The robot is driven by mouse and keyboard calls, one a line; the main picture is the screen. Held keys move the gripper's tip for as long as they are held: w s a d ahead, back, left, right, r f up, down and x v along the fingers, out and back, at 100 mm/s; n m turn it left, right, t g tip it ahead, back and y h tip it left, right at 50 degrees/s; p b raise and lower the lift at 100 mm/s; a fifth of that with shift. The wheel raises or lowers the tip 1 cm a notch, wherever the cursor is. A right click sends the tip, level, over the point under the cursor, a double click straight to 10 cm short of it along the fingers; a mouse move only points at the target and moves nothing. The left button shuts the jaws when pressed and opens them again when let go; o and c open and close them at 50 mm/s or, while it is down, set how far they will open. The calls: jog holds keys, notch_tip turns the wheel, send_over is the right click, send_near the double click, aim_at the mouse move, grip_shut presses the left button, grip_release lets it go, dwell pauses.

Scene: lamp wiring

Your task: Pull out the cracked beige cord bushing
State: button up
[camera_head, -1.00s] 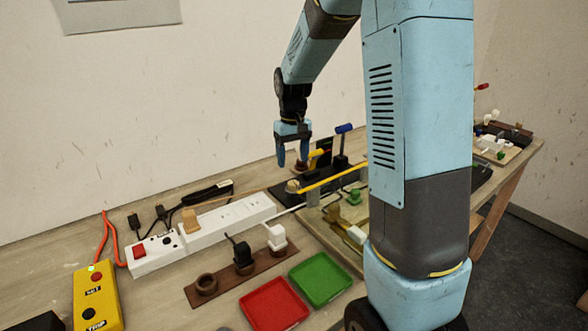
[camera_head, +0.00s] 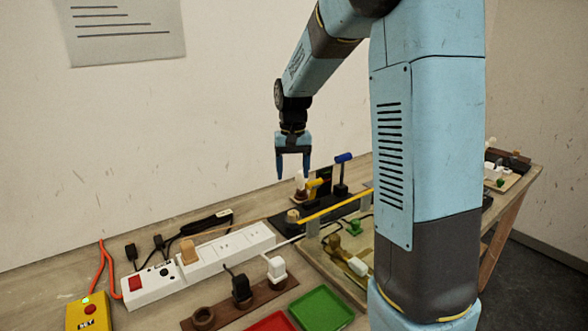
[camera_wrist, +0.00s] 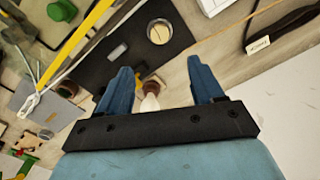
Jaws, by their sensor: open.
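A round beige piece, which looks like the cord bushing (camera_head: 292,215), sits at the left end of a black plate (camera_head: 280,227). It also shows in the wrist view (camera_wrist: 159,32) as a pale disc set in the plate. Any crack is too small to see. My gripper (camera_head: 293,174) is open and empty, pointing down above the bench behind the beige piece. In the wrist view, the beige piece lies beyond my open fingers (camera_wrist: 163,82). A white bulb-like piece (camera_wrist: 150,100) shows between and below the fingers.
A yellow bar (camera_head: 334,205) crosses the black plate just right of the beige piece. A blue-topped upright (camera_head: 342,172) stands to its right. Green (camera_head: 320,308) and red trays are in front.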

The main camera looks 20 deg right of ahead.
aim_at(293, 212)
notch_tip(293, 212, down, 13)
jog(key=shift+f, duration=0.1)
dwell(0.5)
jog(key=shift+c, duration=0.2)
grip_shut()
dwell(0.7)
jog(key=shift+r, duration=0.8)
dwell(0.4)
jog(key=shift+s+r, duration=0.1)
jog(key=shift+r, duration=2.15)
